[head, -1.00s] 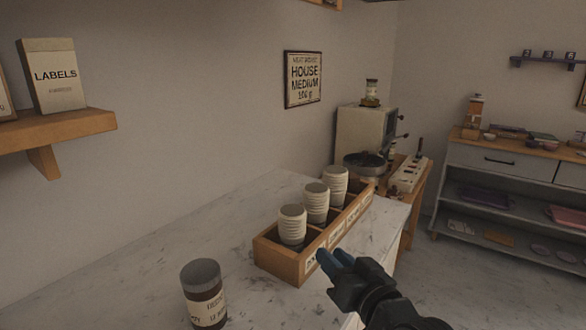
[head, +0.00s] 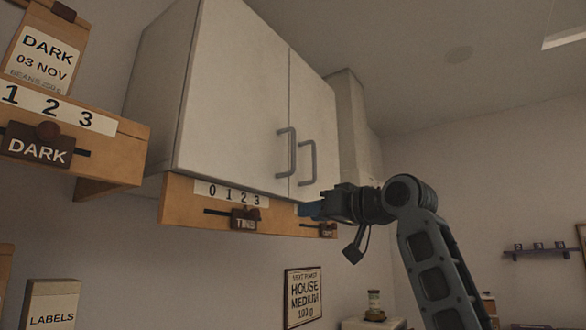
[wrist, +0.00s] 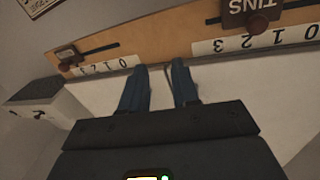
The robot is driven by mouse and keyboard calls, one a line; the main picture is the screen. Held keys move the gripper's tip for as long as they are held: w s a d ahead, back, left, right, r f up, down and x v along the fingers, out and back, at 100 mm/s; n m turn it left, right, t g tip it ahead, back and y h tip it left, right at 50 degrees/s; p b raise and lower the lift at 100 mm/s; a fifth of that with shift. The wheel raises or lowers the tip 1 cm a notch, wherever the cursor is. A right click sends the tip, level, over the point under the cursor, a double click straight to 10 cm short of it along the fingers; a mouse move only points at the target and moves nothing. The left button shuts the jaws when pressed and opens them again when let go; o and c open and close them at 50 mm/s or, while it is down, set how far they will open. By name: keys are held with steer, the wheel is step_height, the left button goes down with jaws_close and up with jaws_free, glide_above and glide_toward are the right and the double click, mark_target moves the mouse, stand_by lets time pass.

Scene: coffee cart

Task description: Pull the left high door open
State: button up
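A white wall cabinet with two closed doors hangs high in the head view. The left high door (head: 235,105) is the wider one in view, with a grey bar handle (head: 286,153) near its lower right corner. The right door (head: 313,125) has a similar handle (head: 308,163) beside it. My gripper (head: 308,211) is below and slightly right of the handles, at the lower edge of the cabinet, touching neither handle. In the wrist view its blue fingers (wrist: 159,80) are apart with nothing between them.
A wooden rail (head: 180,205) with number strips and a TINS slider (head: 245,219) runs under the cabinet; it also shows upside down in the wrist view (wrist: 165,35). A wooden shelf (head: 125,150) with a DARK bag (head: 45,50) is at left. Space before the doors looks clear.

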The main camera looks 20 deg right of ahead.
steer(key=s+r+n, duration=0.1)
steer(key=s+r, duration=0.1)
steer(key=r, duration=0.5)
steer(key=s+r+n, duration=0.1)
steer(key=s+r, duration=0.2)
steer(key=r, duration=0.5)
steer(key=p, duration=0.4)
glide_above(293, 167)
steer(key=shift+w+d+r+y, duration=0.1)
steer(key=shift+w+y, duration=0.2)
steer(key=shift+y, duration=0.1)
jaws_close()
